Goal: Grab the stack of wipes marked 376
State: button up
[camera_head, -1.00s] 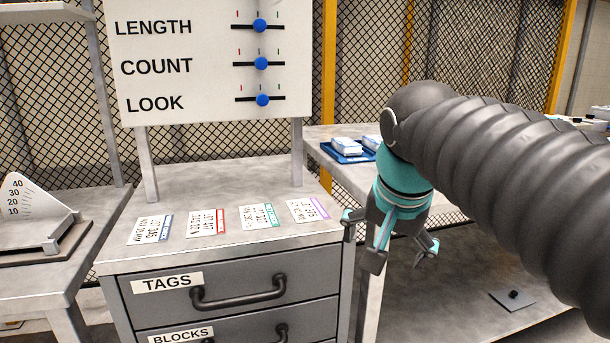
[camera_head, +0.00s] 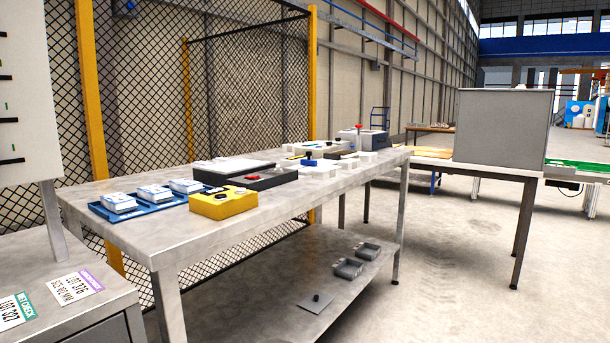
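A blue tray (camera_head: 133,221) lies on the near left end of a grey table. Three white stacks, likely wipes, stand in it in a row: a left stack (camera_head: 119,203), a middle stack (camera_head: 154,193) and a right stack (camera_head: 187,186). Their markings are too small to read, so I cannot tell which is marked 376. My gripper is not in view now.
The grey table (camera_head: 252,218) also holds a yellow box (camera_head: 223,203) right of the tray, a dark flat device (camera_head: 247,175) behind it, and several small devices farther back. A grey box (camera_head: 502,127) stands on a farther table. The floor at right is clear.

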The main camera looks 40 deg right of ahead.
aim_at(323, 173)
jog(key=k, duration=0.5)
jog(key=z, duration=1.15)
jog(key=i, duration=0.85)
jog(key=z, duration=1)
jog(key=i, duration=1.35)
jog(key=u, duration=0.85)
jog(key=i, duration=1.05)
jog(key=u, duration=0.7)
jog(key=k, duration=0.9)
jog(key=u, duration=0.2)
